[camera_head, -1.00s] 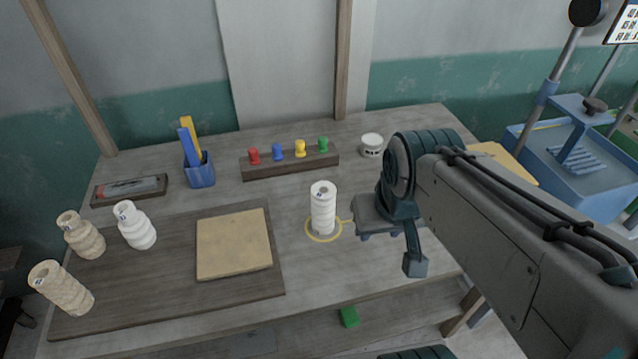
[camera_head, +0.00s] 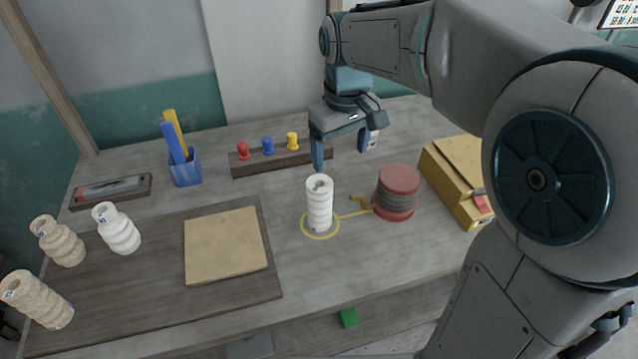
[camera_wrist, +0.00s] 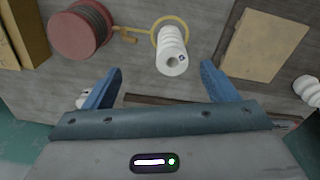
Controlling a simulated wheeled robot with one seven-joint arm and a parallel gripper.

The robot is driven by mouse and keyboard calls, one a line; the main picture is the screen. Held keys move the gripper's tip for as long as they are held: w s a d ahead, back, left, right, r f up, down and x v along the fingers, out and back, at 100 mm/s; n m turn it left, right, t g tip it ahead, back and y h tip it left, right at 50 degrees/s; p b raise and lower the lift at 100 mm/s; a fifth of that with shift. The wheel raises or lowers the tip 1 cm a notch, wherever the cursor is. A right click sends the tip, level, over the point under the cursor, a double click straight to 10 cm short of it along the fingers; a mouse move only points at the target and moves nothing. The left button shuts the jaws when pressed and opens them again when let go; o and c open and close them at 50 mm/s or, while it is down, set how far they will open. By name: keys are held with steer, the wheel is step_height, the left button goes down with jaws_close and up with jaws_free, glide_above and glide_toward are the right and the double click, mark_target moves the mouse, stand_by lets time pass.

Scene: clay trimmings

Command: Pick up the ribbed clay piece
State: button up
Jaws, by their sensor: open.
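A white ribbed clay piece (camera_head: 319,205) stands upright inside a yellow ring (camera_head: 306,230) on the table. It shows at the top middle of the wrist view (camera_wrist: 171,52), seen from its top end with a small hole. My gripper (camera_head: 345,153) is open and empty, above and behind this piece in the head view. In the wrist view its blue fingers (camera_wrist: 161,70) are spread either side of the piece's line, apart from it. Another white ridged piece (camera_head: 117,230) and two tan ridged pieces (camera_head: 57,243) (camera_head: 38,300) are at the left.
A red spool (camera_head: 397,193) stands right of the ring, with a yellow box (camera_head: 455,190) beyond. A tan slab (camera_head: 225,245) lies on a dark board (camera_head: 150,318) at left. Behind are a peg rack (camera_head: 265,165) and a blue holder (camera_head: 185,172).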

mark_target(319, 192)
steer(key=w+a+f+n, duration=0.1)
steer(key=w+a+f, duration=0.1)
steer(key=w+a, duration=0.2)
steer(key=shift+n+g, duration=0.3)
steer(key=shift+g, duration=0.1)
steer(key=f, duration=1.3)
steer(key=shift+s+d+f+p, duration=0.1)
steer(key=shift+s+f+p, duration=0.2)
steer(key=shift+f+p, duration=0.1)
steer(key=shift+c, duration=0.2)
steer(key=shift+r, duration=0.1)
steer(key=c, duration=1.6)
steer(key=shift+o, duration=0.2)
steer(key=shift+r, duration=0.1)
